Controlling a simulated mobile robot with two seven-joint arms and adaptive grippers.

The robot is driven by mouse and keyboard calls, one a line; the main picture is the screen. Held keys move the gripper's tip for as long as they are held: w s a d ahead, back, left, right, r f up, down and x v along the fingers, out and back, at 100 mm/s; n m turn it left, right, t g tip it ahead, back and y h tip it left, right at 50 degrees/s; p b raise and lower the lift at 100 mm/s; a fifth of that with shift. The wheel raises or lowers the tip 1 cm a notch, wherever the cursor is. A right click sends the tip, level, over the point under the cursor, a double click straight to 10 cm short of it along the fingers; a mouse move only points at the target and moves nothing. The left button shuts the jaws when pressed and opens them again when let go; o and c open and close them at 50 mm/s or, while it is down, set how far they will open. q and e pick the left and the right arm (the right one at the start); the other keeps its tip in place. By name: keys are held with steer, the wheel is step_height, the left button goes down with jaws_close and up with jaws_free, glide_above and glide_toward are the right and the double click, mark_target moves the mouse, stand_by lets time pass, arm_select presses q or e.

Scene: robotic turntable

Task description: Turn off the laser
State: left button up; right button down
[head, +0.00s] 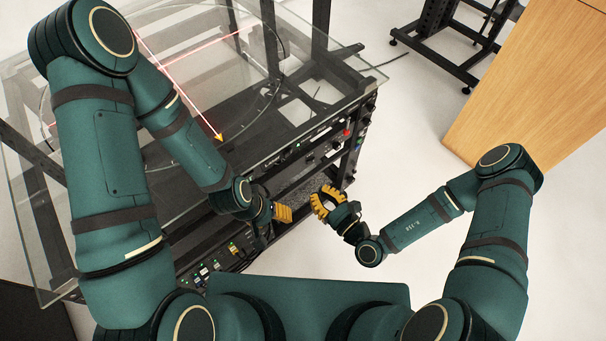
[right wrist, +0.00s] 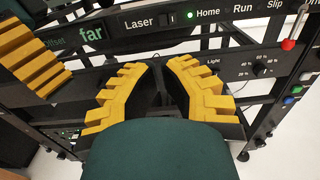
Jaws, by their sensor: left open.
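The laser switch (right wrist: 165,19) sits beside the white word "Laser" on the black front panel (right wrist: 120,28) in the right wrist view. I cannot tell its position for sure. Red laser lines (head: 180,88) cross the glass top in the head view, so the laser shows as lit. My right gripper (right wrist: 159,66) has its yellow fingers curved inward with a gap between the tips, empty, below the switch and apart from it. It also shows in the head view (head: 321,198). My left gripper (head: 283,213) is open near the panel; its yellow finger shows at the wrist view's left.
The panel also carries a lit green lamp (right wrist: 190,16) by "Home", a light knob (right wrist: 260,69) and a red-tipped lever (right wrist: 289,44). The glass top (head: 325,95) overhangs the black frame. A wooden cabinet (head: 530,75) stands at right, with clear floor between.

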mark_target(283, 157)
steer(key=b+x, duration=0.2)
steer(key=x, duration=1.1)
steer(key=shift+w+a, duration=0.1)
steer(key=shift+a, duration=0.05)
